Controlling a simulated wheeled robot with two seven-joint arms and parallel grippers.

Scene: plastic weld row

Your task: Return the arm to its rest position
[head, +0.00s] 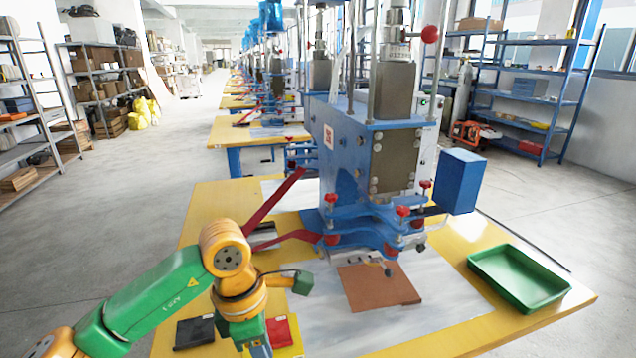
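My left arm comes in from the lower left, green and yellow, with its wrist bent downward over the left front of the yellow table (215,200). The visible end of my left gripper (257,346) points down at the bottom edge of the picture. Its fingertips are cut off or hidden, so I cannot tell whether it is open or holds anything. It is beside a red flat piece (281,333) and a black flat piece (195,332). My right arm and gripper are not in view.
A blue welding press (350,150) stands on the table, with a brown plate (378,288) in front of its lower part. An empty green tray (518,277) lies at right. A blue box (460,181) juts from the press.

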